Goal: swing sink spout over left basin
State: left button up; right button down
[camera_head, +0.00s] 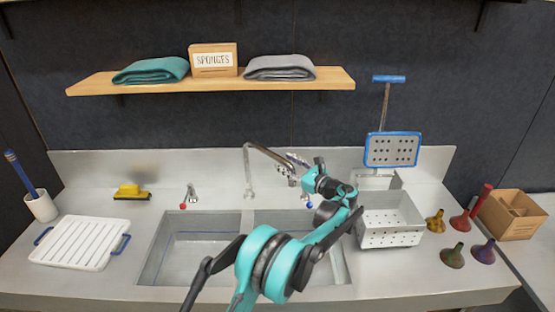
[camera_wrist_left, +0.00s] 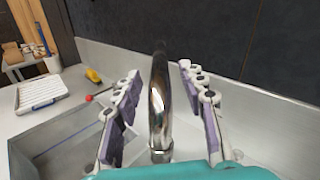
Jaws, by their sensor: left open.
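The chrome sink spout (camera_head: 264,153) rises behind the sink and arches to the right, its outlet end over the right basin (camera_head: 290,218). The left basin (camera_head: 190,245) has no spout over it. My left gripper (camera_head: 297,165) is at the outlet end of the spout, partly hidden by my own wrist. In the left wrist view, the open fingers of my left gripper (camera_wrist_left: 160,80) stand on either side of the spout (camera_wrist_left: 160,100), with gaps showing on both sides. My arm covers part of the right basin. My right gripper is not in view.
A red-marked tap (camera_head: 190,197) stands behind the left basin and a blue-marked tap (camera_head: 308,200) behind the right. A perforated white basket (camera_head: 390,222) sits close right of my arm. A white drain board (camera_head: 80,243) lies left. A shelf (camera_head: 215,83) hangs above.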

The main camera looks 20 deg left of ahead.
aim_at(277, 159)
pick_arm(q)
jog(key=x, duration=0.4)
jog(key=shift+f, duration=0.15)
jog(key=shift+w+a, duration=0.15)
jog(key=shift+a, duration=0.05)
grip_shut()
jog(key=shift+a, duration=0.1)
